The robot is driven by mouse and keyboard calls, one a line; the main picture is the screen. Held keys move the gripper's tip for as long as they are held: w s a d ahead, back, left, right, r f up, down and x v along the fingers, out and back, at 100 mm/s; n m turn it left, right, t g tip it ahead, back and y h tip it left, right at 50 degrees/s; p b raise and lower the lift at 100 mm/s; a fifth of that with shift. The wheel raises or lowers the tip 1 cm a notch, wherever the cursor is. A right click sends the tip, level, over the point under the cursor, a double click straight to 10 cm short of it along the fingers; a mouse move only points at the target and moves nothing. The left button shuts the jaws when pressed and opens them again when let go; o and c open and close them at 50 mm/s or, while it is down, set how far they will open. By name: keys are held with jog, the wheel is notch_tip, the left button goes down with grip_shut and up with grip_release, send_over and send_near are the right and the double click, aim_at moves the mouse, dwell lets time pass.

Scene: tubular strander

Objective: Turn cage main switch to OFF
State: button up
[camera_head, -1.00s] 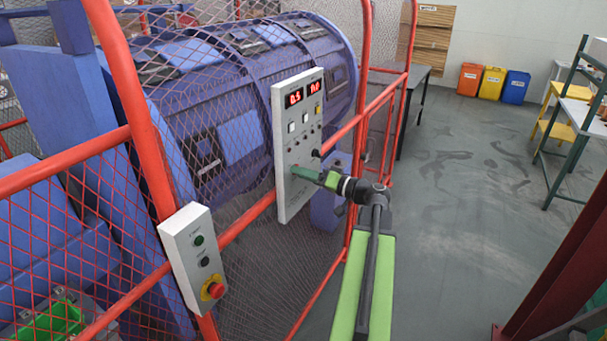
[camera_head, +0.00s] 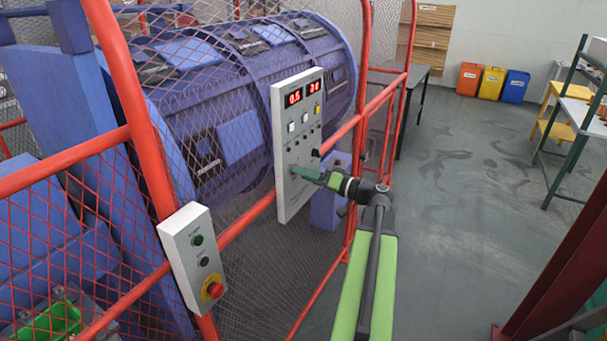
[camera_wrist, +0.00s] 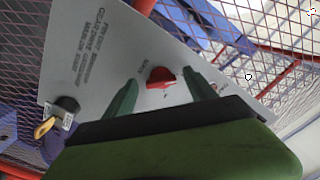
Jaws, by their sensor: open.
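The grey control panel (camera_head: 285,125) is fixed to the red fence and has two lit red displays. In the wrist view a red knob (camera_wrist: 160,76) sits low on this panel (camera_wrist: 90,75), beside small lettering that seems to read MAIN. My gripper (camera_head: 296,170) is at the panel's lower part. In the wrist view the open green fingers of my gripper (camera_wrist: 161,82) stand on either side of the knob, with a visible gap at each side. The fingers hide the knob in the head view. I cannot tell which position the knob points to.
A black switch with a yellow tag or key (camera_wrist: 60,112) is left of the fingers. A smaller box with a red stop button (camera_head: 215,291) hangs on the fence at lower left. The blue drum (camera_head: 240,110) is behind the mesh. The floor (camera_head: 470,240) at right is clear.

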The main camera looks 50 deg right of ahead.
jog(key=v, duration=1.6)
jog(key=shift+s, duration=0.3)
jog(key=shift+f, duration=0.1)
